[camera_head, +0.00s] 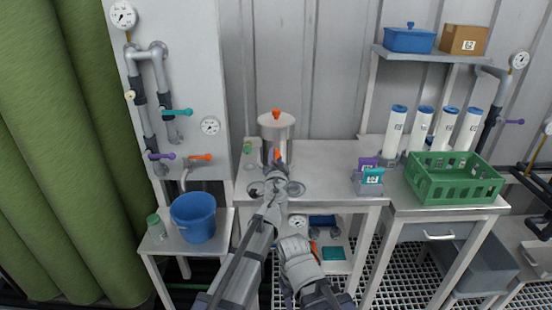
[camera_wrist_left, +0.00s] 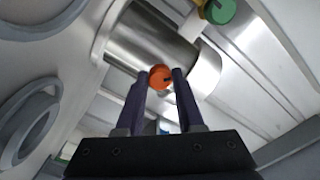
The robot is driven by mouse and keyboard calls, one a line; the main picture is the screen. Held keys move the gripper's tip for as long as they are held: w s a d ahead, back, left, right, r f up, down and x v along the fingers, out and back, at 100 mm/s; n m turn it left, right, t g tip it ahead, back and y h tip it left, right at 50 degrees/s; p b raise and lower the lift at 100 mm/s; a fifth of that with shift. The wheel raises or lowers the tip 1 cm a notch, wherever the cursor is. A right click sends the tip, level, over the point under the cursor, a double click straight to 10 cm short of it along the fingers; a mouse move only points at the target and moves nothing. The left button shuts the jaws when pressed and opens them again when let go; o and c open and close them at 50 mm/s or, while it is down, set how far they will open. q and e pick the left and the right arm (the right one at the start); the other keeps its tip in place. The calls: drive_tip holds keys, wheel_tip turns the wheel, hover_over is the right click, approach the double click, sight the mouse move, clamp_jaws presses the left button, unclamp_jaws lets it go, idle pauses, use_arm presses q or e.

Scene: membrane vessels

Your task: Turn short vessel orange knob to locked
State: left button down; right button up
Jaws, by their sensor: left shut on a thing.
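The short vessel (camera_head: 285,132) is a shiny steel cylinder standing on the left part of the steel bench, with an orange cap knob (camera_head: 276,114) on its lid. A second orange knob (camera_head: 277,154) is low on its front. My left gripper (camera_head: 276,170) reaches up to that front knob. In the left wrist view the orange knob (camera_wrist_left: 160,77) sits between my two dark fingertips, and the gripper is shut on it. The steel vessel body (camera_wrist_left: 150,42) is right behind it. The knob's exact angle is hard to tell.
A blue bucket (camera_head: 193,218) stands on the low table at left. A green crate (camera_head: 455,188) and several white cylinders (camera_head: 394,130) are farther right. The bench between vessel and blocks is clear.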

use_arm(q)
drive_tip(key=m, duration=0.5)
drive_tip(key=shift+m, duration=2.5)
drive_tip(key=c, duration=0.5)
unclamp_jaws()
drive_tip(key=shift+s, duration=0.55)
drive_tip(key=s, duration=0.6)
drive_tip(key=shift+s, duration=0.4)
use_arm(e)
drive_tip(key=shift+s+d, duration=0.65)
drive_tip(key=shift+s, duration=0.2)
